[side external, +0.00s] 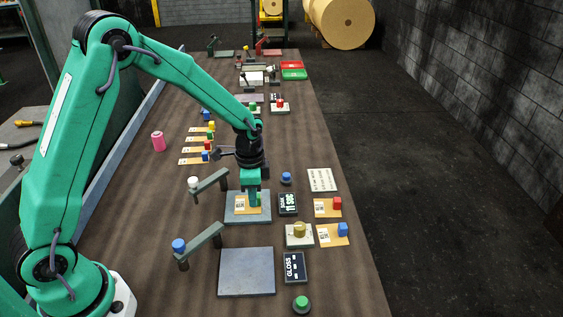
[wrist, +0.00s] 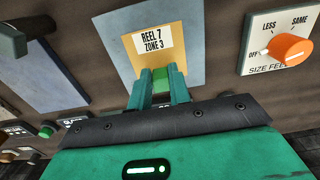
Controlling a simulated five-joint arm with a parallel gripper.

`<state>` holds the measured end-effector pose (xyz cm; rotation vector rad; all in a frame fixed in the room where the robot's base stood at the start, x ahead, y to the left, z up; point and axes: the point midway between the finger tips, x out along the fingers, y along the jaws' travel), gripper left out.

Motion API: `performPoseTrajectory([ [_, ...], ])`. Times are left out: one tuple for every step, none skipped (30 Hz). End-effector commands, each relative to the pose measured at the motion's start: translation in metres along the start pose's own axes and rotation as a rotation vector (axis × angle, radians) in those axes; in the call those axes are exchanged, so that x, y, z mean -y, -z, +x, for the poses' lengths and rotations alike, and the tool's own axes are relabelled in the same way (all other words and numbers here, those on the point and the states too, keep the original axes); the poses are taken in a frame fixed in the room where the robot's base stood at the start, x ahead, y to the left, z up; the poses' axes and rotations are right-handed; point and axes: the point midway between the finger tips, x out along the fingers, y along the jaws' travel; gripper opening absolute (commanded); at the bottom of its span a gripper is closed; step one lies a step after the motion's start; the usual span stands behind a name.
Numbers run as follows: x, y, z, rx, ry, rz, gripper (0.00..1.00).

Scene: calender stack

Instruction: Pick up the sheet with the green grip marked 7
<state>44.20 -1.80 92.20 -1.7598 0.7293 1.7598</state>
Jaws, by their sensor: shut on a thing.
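An orange sheet (side external: 250,210) with a white label and a green grip (side external: 259,199) is at the blue-grey plate (side external: 232,217) in the middle of the table. In the wrist view the sheet (wrist: 178,62) reads "REEL 7 ZONE 3", with the plate (wrist: 195,25) behind it. My gripper (side external: 253,202) points straight down over the sheet. Its green fingers (wrist: 160,76) are shut on the grip, which shows only partly between them. I cannot tell whether the sheet touches the plate or is slightly above it.
Sheets with a red grip (side external: 337,203) and a blue grip (side external: 342,229) lie right. Swing arms with a white knob (side external: 193,183) and blue knob (side external: 179,245) stand left. A bare plate (side external: 246,275) is nearer. A dial with an orange knob (wrist: 292,49) shows in the wrist view.

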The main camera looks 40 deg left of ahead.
Motion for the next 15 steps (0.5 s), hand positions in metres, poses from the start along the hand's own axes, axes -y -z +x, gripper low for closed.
performPoseTrajectory([
  [0.000, 0.000, 0.000, 0.000, 0.000, 0.000, 0.00],
  [0.000, 0.000, 0.000, 0.000, 0.000, 0.000, 0.00],
  [0.000, 0.000, 0.000, 0.000, 0.000, 0.000, 0.00],
  [0.000, 0.000, -0.001, 0.000, 0.000, 0.000, 0.00],
  [0.000, 0.000, -0.001, 0.000, 0.000, 0.000, 0.00],
  [0.000, 0.000, -0.003, -0.001, 0.001, 0.000, 0.00],
  [0.000, 0.000, -0.004, -0.001, 0.001, 0.000, 0.00],
  [0.000, 0.000, -0.005, -0.001, 0.001, 0.000, 0.00],
  [0.001, 0.001, -0.007, -0.002, 0.002, 0.000, 0.00],
  [0.001, 0.001, -0.009, -0.002, 0.002, 0.000, 0.00],
  [0.001, 0.001, -0.012, -0.002, 0.002, 0.000, 0.00],
  [0.001, 0.001, -0.016, -0.002, 0.002, 0.000, 0.00],
  [0.001, 0.001, -0.019, -0.003, 0.002, 0.000, 0.00],
  [0.001, 0.001, -0.023, -0.003, 0.003, 0.000, 0.00],
  [0.001, 0.001, -0.029, -0.003, 0.003, 0.000, 0.00],
])
